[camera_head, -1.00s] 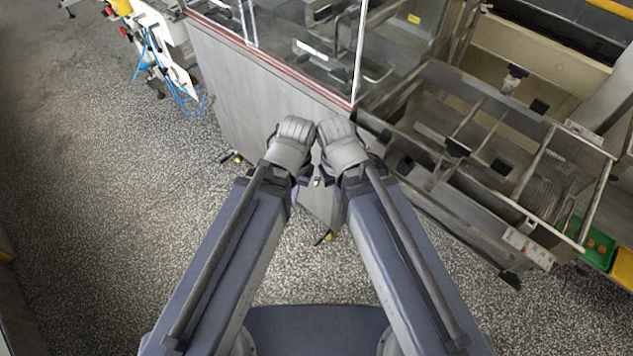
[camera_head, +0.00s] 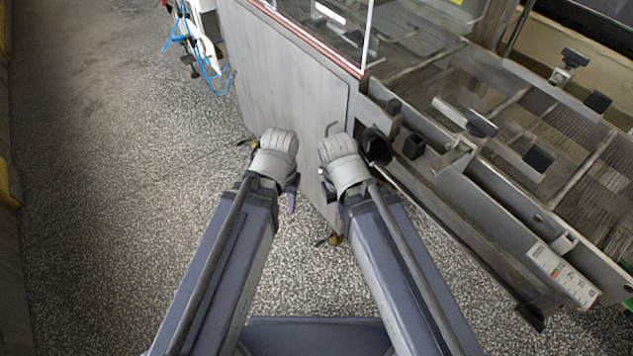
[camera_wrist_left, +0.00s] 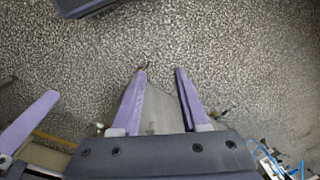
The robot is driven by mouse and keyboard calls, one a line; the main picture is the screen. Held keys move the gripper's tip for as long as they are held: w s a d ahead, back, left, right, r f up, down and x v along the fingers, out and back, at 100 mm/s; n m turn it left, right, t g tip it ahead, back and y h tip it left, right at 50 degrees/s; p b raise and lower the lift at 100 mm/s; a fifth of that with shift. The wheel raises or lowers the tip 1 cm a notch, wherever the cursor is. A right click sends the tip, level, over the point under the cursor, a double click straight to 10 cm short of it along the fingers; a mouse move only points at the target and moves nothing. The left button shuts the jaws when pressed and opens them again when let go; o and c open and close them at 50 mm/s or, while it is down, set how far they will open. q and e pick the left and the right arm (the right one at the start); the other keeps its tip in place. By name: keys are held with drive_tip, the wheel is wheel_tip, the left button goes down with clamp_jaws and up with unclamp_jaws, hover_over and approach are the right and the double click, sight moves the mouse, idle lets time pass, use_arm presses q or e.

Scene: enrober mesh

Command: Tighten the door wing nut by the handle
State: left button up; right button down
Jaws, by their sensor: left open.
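The grey door panel (camera_head: 285,85) of the machine stands ahead of my arms in the head view. A thin bent handle (camera_head: 334,128) shows on it near its right edge. I cannot make out the wing nut; my wrists may cover it. My left gripper (camera_head: 291,198) is in front of the panel's lower part, largely hidden by its wrist. In the left wrist view its two purple fingers (camera_wrist_left: 161,72) are apart, with nothing clearly held between them. My right wrist is just below the handle; a purple finger (camera_wrist_left: 32,122) at the left of the wrist view seems to belong to my right gripper.
A metal conveyor frame (camera_head: 500,195) with rails and black knobs stands close on the right. A glass guard with a red lower edge (camera_head: 305,40) rises above the panel. Blue cables (camera_head: 212,78) hang at the upper left. The speckled floor (camera_head: 120,180) on the left is clear.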

use_arm(q)
drive_tip(key=w+a+f+n+h+b, duration=0.1)
drive_tip(key=a+f+b, duration=0.1)
drive_tip(key=f+b, duration=0.95)
drive_tip(key=w+a+f+n+b, duration=0.1)
drive_tip(key=w+a+f+b, duration=0.1)
drive_tip(key=f+b, duration=0.95)
drive_tip(key=n+t+h+b, duration=1.15)
drive_tip(key=n+h, duration=0.25)
drive_tip(key=n, duration=1.2)
approach(319, 166)
drive_tip(key=w, duration=0.1)
drive_tip(key=shift+g, duration=0.35)
drive_tip(key=shift+r+x, duration=0.1)
drive_tip(key=shift+x, duration=2.05)
drive_tip(key=shift+r+x, duration=0.15)
drive_tip(key=shift+x, duration=2.05)
drive_tip(key=shift+s+d, duration=0.1)
drive_tip(key=shift+s, duration=0.1)
